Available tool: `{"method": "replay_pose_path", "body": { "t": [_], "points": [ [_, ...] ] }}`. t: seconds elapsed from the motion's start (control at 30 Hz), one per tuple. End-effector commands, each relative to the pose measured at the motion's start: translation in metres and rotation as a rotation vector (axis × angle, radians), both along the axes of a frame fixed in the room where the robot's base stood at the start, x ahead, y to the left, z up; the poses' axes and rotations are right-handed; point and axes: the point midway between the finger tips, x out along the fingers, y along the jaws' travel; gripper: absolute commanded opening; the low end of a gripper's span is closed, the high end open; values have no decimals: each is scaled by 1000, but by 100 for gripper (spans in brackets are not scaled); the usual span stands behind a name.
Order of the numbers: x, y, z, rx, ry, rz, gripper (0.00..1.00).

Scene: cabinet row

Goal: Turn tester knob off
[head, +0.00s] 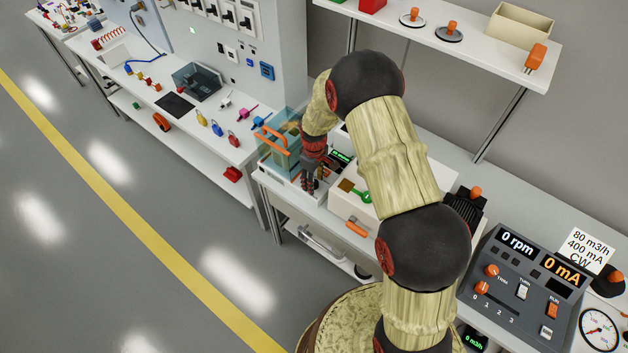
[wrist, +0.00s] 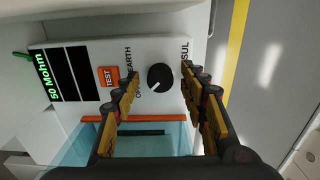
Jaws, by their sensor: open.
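The tester (wrist: 95,60) is a white panel with a green "50 Mohm" readout and an orange TEST button (wrist: 108,76). Its round black knob (wrist: 160,77) sits among the labels EARTH, one starting with O, and INSUL, partly hidden by my fingers. A small white mark shows on the knob's lower edge; its exact setting is hard to tell. My gripper (wrist: 162,80) is open, with one finger on each side of the knob in the picture; contact is not visible. In the head view my gripper (head: 311,181) is at the tester, which is mostly hidden by my arm.
A clear teal box (head: 281,150) with an orange handle stands beside my gripper. A white box (head: 350,205) with an orange handle is to its right. A shelf (head: 470,55) hangs above the bench. The grey floor (head: 130,260) in front is clear.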

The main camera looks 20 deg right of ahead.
Motion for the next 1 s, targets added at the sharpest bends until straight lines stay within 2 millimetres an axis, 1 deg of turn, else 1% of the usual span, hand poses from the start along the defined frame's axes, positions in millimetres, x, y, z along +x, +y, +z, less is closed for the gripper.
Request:
{"method": "replay_pose_path", "body": {
  "t": [0.13,0.23,0.37,0.5,0.7,0.83,1.0],
  "points": [
    [1,0,6,0,-1,0,43],
    [1,0,18,0,-3,0,43],
    [1,0,43,0,-4,0,43],
    [1,0,72,0,-5,0,43],
    [1,0,104,0,-1,0,43],
    [1,0,116,0,-1,0,43],
    [0,0,120,0,0,0,43]
  ]
}}
